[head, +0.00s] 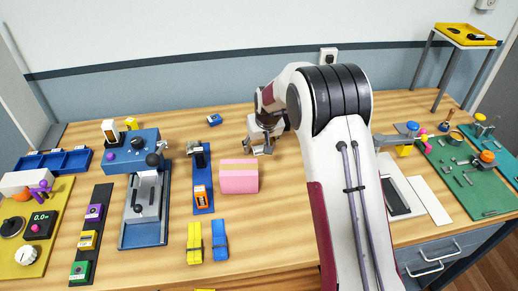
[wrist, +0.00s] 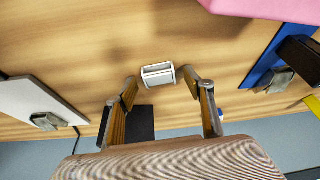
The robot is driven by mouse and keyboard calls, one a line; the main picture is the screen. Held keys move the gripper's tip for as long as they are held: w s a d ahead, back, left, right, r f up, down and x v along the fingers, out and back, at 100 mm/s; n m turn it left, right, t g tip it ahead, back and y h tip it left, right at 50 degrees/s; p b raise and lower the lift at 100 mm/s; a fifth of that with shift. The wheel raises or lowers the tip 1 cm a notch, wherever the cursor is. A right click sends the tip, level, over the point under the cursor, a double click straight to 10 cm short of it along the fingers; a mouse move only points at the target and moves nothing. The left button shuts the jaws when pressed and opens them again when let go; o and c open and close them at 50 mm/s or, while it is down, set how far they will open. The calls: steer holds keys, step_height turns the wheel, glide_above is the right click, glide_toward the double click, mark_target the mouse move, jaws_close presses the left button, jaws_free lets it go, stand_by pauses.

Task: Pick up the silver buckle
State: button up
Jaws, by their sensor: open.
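The silver buckle (wrist: 158,74) is a small, pale, box-like frame with a dark opening, on the wooden table in the wrist view. My gripper (wrist: 160,80) is open, with one finger on each side of the buckle and a visible gap to each. The fingertips appear close to it, but I cannot tell how high they are above the table. In the head view my gripper (head: 262,151) points down over the table behind the pink block (head: 238,177). I cannot make out the buckle there.
The pink block also shows at the wrist view's top right (wrist: 262,7). A blue strip with a dark and silver clasp (wrist: 280,82) is at right, and a pale board with a metal piece (wrist: 46,121) at left. A dark square (wrist: 141,121) lies behind my fingers.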

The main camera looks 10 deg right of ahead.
mark_target(260, 148)
steer(key=c, duration=1.1)
steer(key=shift+r, duration=0.15)
steer(key=shift+r, duration=4.9)
